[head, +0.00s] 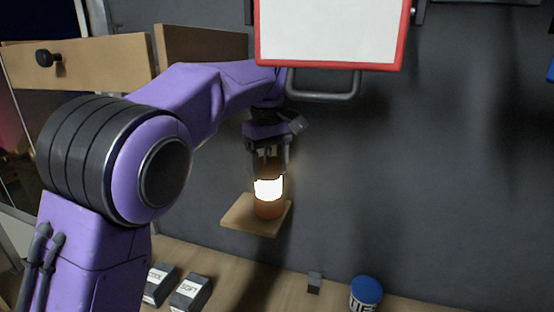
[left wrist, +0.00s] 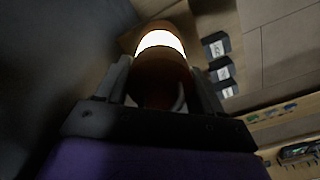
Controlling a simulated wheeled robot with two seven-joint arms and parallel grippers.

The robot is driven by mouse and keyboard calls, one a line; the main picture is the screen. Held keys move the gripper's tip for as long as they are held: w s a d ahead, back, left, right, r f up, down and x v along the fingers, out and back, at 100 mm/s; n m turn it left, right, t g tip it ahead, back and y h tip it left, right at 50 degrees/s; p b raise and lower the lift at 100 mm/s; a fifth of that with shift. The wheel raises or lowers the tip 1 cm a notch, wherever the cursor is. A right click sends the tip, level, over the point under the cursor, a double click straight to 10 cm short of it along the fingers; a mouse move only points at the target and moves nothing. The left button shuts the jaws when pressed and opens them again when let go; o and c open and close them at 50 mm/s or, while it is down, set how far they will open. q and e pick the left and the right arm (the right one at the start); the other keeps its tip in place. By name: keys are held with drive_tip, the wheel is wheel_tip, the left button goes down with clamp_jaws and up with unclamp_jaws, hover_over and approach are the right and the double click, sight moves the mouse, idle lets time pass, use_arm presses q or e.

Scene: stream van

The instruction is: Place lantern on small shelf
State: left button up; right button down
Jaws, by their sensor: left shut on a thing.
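The lantern (head: 269,188) is an upright orange-brown cylinder with a bright glowing band. It stands at or just above the small wooden shelf (head: 240,217) on the dark wall; I cannot tell for sure whether its base touches. My left gripper (head: 268,160) comes from above and is shut on the lantern's top. In the left wrist view the lantern (left wrist: 160,62) sits between the two fingers, its glowing band toward the far end. The shelf's far part is hidden behind the lantern. My right gripper is not in view.
Below the shelf, a wooden counter holds two dark labelled boxes (head: 190,293), a small grey block (head: 314,282) and a blue-lidded can (head: 366,293). A red-framed whiteboard (head: 330,30) with a grey handle (head: 323,90) hangs above right. The wall right of the shelf is clear.

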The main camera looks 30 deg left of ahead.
use_arm(q)
drive_tip(key=shift+w+f, duration=0.4)
drive_tip(key=shift+w, duration=0.15)
drive_tip(key=shift+w+d+f, duration=0.1)
drive_tip(key=shift+w, duration=0.15)
drive_tip(key=shift+s, duration=0.65)
drive_tip(key=o, duration=1.5)
drive_tip(key=shift+o, duration=0.5)
drive_tip(key=shift+w, duration=0.25)
drive_tip(key=shift+s, duration=0.1)
wheel_tip(320, 180, up, 8)
drive_tip(key=shift+f, duration=0.1)
